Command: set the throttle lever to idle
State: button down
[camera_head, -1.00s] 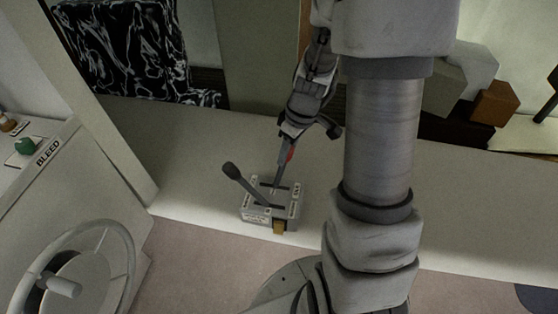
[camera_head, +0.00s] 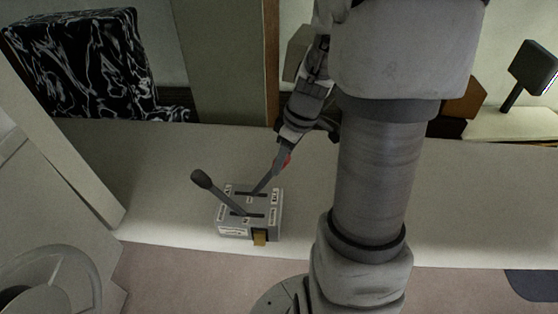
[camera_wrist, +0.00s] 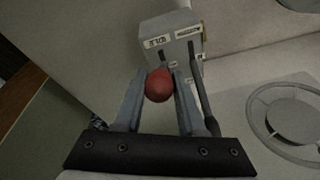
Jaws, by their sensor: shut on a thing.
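A grey control box (camera_head: 234,230) with white labels sits on the light bench. Two levers rise from its slots. The dark-knobbed lever (camera_head: 218,193) leans left and is free. The red-knobbed lever (camera_head: 266,182) leans right, up to my gripper (camera_head: 284,157). In the wrist view its red knob (camera_wrist: 159,85) sits between my two fingers, which are shut on it. The box top (camera_wrist: 172,34) shows beyond the knob, with labels too small to read surely. The fingers partly hide the lever's shaft there. I cannot tell which lever is labelled throttle.
The light bench (camera_head: 470,210) is clear to the right of the box. A small brass-coloured piece (camera_head: 260,238) is on the box's front. A steering wheel (camera_head: 50,285) is at lower left, near a panel edge. A black-and-white patterned object (camera_head: 80,65) stands behind.

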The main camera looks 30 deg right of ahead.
jog(key=shift+d+f, duration=0.1)
jog(key=shift+d, duration=0.1)
jog(key=c, duration=0.5)
grip_release()
jog(key=shift+r, duration=0.35)
jog(key=p+v, duration=0.2)
jog(key=v, duration=1.4)
jog(key=shift+s+d+r, duration=0.15)
jog(key=shift+r, duration=0.2)
